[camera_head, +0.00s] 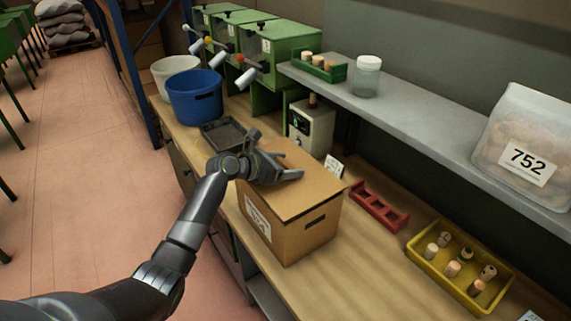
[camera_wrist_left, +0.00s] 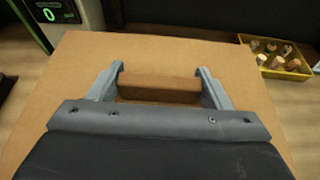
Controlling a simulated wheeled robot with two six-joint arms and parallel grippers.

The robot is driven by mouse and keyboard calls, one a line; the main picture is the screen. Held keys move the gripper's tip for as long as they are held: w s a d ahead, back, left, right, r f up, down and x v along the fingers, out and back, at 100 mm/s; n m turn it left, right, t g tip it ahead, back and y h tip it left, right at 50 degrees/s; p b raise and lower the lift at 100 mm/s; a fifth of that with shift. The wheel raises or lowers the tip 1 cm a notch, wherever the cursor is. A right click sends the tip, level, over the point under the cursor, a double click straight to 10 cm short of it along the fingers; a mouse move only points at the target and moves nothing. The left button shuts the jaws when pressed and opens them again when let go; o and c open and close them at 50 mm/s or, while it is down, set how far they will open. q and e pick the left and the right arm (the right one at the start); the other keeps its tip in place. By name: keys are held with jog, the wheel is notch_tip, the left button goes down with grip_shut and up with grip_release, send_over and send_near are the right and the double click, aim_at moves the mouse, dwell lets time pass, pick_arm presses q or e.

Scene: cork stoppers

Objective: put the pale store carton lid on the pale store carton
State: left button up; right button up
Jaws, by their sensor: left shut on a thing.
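The pale store carton (camera_head: 308,236) stands on the wooden bench, a brown cardboard box with a hand slot and a white label on its sides. The pale store carton lid (camera_head: 312,197) is a flat brown panel over the carton's top; it looks level and roughly lined up, but I cannot tell whether it rests fully on the rim. My left gripper (camera_head: 292,177) is over the lid. In the left wrist view my left gripper (camera_wrist_left: 160,82) is shut on the lid's brown block handle (camera_wrist_left: 158,90). The lid (camera_wrist_left: 215,58) hides the carton there. My right gripper is not in view.
A yellow tray (camera_head: 417,252) of corks and a red rack (camera_head: 379,209) lie right of the carton. A dark tray (camera_head: 222,133), a blue bucket (camera_head: 194,97) and a display device (camera_head: 312,126) stand behind. A grey shelf (camera_head: 420,118) overhangs the bench's back.

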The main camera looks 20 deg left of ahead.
pick_arm(q)
jog(key=shift+f+p, duration=0.1)
jog(key=shift+p, duration=0.35)
jog(key=shift+f, duration=0.45)
dwell(1.0)
jog(key=shift+f+p, duration=0.25)
jog(key=shift+p, duration=0.3)
dwell(0.5)
jog(key=o, duration=1.1)
jog(key=shift+b+v, duration=1.45)
jog(key=shift+v, duration=7.25)
